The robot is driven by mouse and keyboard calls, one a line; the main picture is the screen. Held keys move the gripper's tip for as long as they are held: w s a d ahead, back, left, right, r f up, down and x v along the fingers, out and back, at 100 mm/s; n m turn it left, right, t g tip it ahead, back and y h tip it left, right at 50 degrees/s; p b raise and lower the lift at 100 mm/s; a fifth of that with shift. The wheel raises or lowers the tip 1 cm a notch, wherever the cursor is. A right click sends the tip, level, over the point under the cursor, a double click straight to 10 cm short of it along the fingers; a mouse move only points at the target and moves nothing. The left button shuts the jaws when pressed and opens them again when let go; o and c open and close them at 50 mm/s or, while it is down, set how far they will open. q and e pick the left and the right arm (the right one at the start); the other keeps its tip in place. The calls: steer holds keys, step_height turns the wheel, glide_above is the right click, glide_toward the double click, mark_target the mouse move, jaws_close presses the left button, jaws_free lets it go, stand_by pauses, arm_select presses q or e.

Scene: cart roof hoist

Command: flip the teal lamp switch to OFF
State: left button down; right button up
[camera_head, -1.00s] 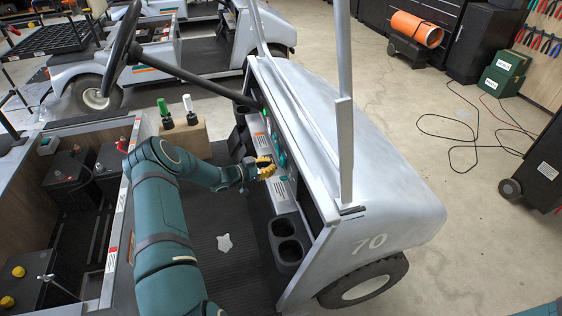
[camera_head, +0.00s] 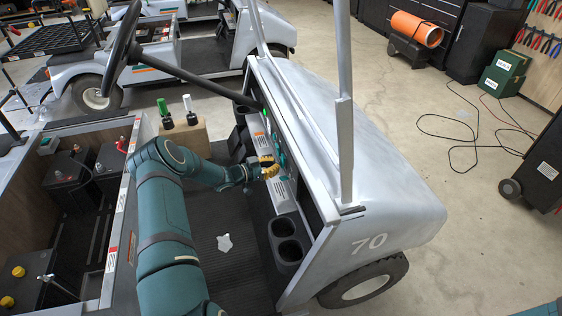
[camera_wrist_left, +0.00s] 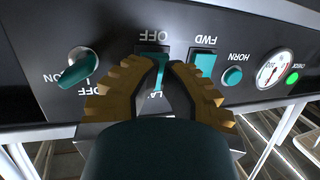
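The teal lamp switch (camera_wrist_left: 159,66) is a small T-shaped lever on the dark dash panel, seen in the left wrist view. The word OFF stands by its crossbar, and a partly covered LAMP label lies on the other side. My left gripper (camera_wrist_left: 165,67) has its tan fingertips drawn in on both sides of the lever's stem and looks shut on it. In the head view, my left gripper (camera_head: 268,168) is at the cart's dash and hides the switch. My right gripper is not in view.
Beside the lamp switch are a teal ON/OFF key knob (camera_wrist_left: 82,70), a FWD rocker (camera_wrist_left: 203,64), a HORN button (camera_wrist_left: 232,76) and a round gauge (camera_wrist_left: 273,69). In the head view, the steering wheel (camera_head: 126,32), roof post (camera_head: 345,150) and cup holders (camera_head: 287,240) surround the arm.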

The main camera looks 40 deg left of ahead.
arm_select(q)
steer(key=shift+w+d+f, duration=0.15)
steer(key=shift+w+d, duration=0.4)
steer(key=shift+w, duration=0.1)
stand_by(0.7)
steer(key=s+a+r, duration=0.1)
steer(key=s+a, duration=0.3)
steer(key=s, duration=0.1)
steer(key=shift+s+a, duration=0.2)
steer(key=shift+s, duration=0.05)
stand_by(0.5)
stand_by(0.5)
